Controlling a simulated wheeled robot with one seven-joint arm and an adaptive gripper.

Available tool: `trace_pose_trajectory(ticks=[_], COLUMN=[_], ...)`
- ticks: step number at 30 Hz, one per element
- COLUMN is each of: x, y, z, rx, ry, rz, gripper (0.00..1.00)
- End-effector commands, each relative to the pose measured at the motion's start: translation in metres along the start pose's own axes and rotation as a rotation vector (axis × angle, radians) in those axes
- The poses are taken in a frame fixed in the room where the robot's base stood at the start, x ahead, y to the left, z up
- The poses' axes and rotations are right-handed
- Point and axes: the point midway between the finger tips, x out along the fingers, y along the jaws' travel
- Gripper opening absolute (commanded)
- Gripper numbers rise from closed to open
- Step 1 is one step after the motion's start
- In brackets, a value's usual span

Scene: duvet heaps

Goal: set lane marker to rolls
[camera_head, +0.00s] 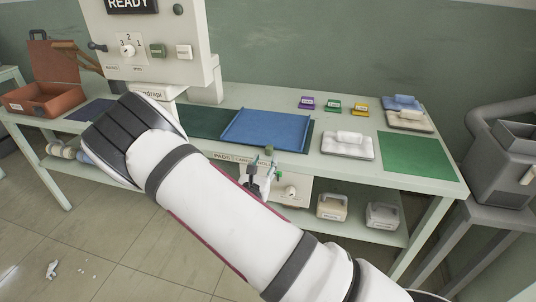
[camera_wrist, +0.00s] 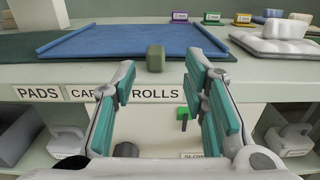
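A small olive-green block (camera_wrist: 155,57), which looks like the lane marker, stands at the table's front edge beside the blue mat. In the wrist view it is above the ROLLS label (camera_wrist: 158,93). The PADS label (camera_wrist: 38,93) and a partly hidden label starting "CAR" (camera_wrist: 84,92) are to its left. The block also shows in the head view (camera_head: 269,150). My gripper (camera_wrist: 162,78) is open and empty, its teal-padded fingers on either side of the block in the picture, apart from it. In the head view my gripper (camera_head: 262,174) is just below the edge.
A blue mat (camera_head: 266,130) lies behind the block. Purple (camera_head: 307,103), green (camera_head: 333,107) and yellow (camera_head: 361,110) label holders stand farther back. A white padded bundle (camera_head: 347,145) and a green mat (camera_head: 421,156) lie right. Under the tabletop, a box has a green-handled lever (camera_wrist: 183,114).

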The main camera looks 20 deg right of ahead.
Motion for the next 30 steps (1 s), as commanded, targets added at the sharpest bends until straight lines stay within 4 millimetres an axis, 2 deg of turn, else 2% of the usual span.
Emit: trace_pose_trajectory(ticks=[3, 10, 26, 30], x=[-0.023, -0.047, -0.051, -0.049], y=[0.000, -0.001, -0.001, -0.010], z=[0.000, 0.000, 0.000, 0.014], rx=[-0.001, -0.001, 0.000, 0.037], ry=[0.001, 0.001, 0.000, -0.003], rz=[0.002, -0.001, -0.002, -0.050], gripper=[0.40, 0.40, 0.40, 0.40])
